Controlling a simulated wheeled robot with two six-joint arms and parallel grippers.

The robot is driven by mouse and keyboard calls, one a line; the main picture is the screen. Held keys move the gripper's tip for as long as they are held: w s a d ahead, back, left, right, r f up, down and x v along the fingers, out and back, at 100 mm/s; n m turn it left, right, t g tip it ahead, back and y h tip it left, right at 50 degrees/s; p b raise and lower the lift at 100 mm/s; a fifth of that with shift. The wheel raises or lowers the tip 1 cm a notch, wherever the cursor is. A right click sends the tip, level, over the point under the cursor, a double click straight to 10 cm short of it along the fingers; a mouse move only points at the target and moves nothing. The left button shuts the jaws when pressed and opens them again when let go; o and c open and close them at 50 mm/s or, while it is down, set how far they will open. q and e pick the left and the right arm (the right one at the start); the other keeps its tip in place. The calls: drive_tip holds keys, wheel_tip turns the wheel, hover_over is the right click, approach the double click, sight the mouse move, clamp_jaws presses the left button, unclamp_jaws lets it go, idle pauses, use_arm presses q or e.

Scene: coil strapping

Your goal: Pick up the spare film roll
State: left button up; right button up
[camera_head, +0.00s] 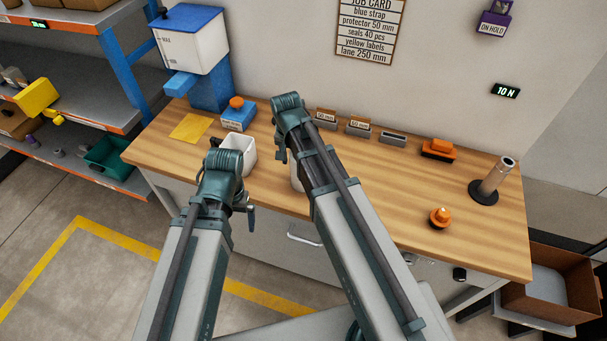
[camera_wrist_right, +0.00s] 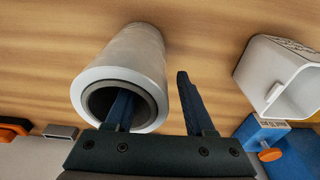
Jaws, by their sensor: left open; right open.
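The film roll (camera_wrist_right: 130,65) is a pale grey hollow cylinder standing on the wooden bench in the right wrist view, its open end toward the camera. My right gripper (camera_wrist_right: 153,84) is open. One finger reaches into the roll's bore and the other is outside its wall on the right; I cannot tell if either touches. In the head view, a pale sliver of the roll (camera_head: 296,180) shows beside my right arm, which hides the rest and the right fingers. My left gripper (camera_head: 246,208) is by the bench's front edge, open, with nothing visible in it.
A white bin (camera_head: 240,152) stands left of the roll, with a blue box (camera_head: 238,117) with an orange knob behind it. A metal tube on a black base (camera_head: 494,180) and an orange button (camera_head: 439,217) are at the right. The bench's centre-right is mostly clear.

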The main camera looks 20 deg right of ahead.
drive_tip(key=shift+f, duration=0.1)
clamp_jaws()
idle(1.4)
